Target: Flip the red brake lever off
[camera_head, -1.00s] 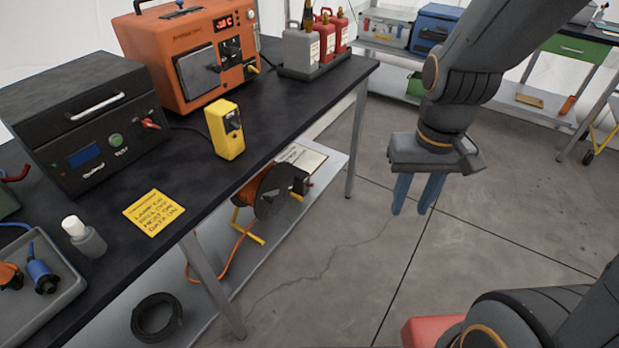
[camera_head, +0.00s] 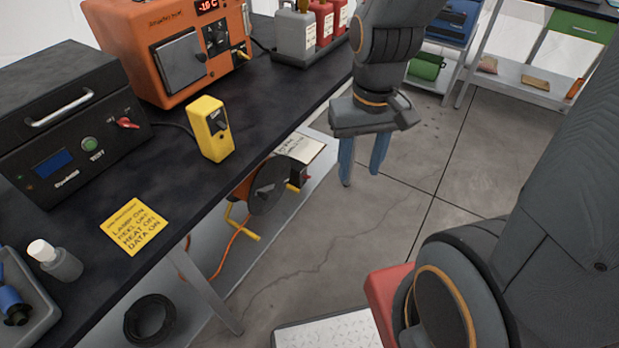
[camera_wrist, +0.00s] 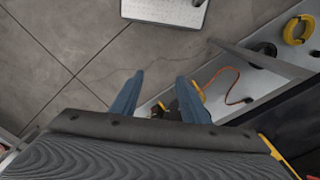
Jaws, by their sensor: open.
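A cable reel (camera_head: 266,188) with a dark round side, orange cord and yellow stand sits on the shelf below the black bench. A small red lever (camera_head: 127,123) shows on the front of the black box. My gripper (camera_head: 362,178) is open and empty, pointing down over the floor, right of the reel and apart from it. In the wrist view its blue fingers (camera_wrist: 160,76) are spread, and part of the reel (camera_wrist: 188,105) shows beyond the right finger.
The black bench top (camera_head: 185,195) overhangs the reel's shelf. A bench leg (camera_head: 214,300) stands near the reel. The floor (camera_head: 410,190) right of the bench is open.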

